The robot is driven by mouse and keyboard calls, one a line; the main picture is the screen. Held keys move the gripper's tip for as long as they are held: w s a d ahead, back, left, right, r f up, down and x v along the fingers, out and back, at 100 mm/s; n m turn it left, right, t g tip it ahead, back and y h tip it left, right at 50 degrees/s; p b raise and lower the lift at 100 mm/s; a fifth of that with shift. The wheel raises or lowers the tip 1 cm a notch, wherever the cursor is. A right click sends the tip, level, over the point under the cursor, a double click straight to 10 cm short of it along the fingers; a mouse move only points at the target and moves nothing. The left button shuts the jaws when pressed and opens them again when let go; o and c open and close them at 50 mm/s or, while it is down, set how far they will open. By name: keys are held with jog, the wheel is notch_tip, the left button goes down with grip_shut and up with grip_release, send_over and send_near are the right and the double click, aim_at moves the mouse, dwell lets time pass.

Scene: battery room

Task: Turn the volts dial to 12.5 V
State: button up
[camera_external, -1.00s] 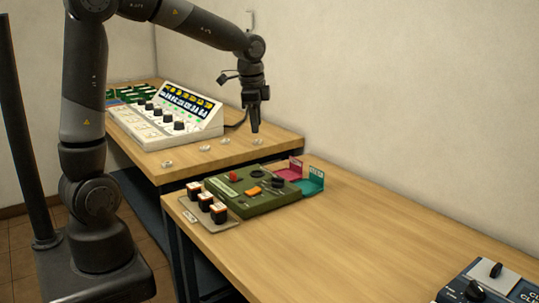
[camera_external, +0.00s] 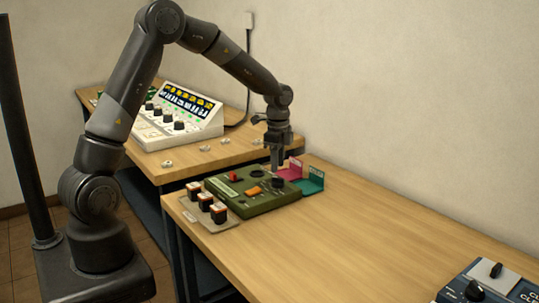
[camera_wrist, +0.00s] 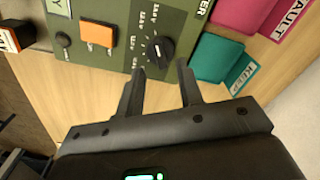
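The green tester box (camera_external: 255,203) sits on the near table. Its black dial (camera_external: 277,183) is at the box's right side, just below my gripper (camera_external: 277,168). In the wrist view the dial (camera_wrist: 158,48) is a ribbed knob with small white voltage labels around it, too small to read surely. A pale mark shows on the knob, but I cannot tell the set value. In the wrist view my gripper (camera_wrist: 163,70) is open, its two fingers apart, with the dial just beyond the gap between the tips. Nothing is between the fingers.
The box has an orange switch (camera_external: 253,191) and a red button (camera_external: 232,177). Pink (camera_external: 290,171) and teal (camera_external: 311,184) trays stand right of it. Several small batteries sit on a board (camera_external: 208,209) at left. A white console (camera_external: 180,118) stands behind; a blue device (camera_external: 490,285) is far right.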

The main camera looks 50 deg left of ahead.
aim_at(279, 184)
jog(key=shift+f, duration=2.15)
jog(key=shift+c, duration=0.3)
grip_shut()
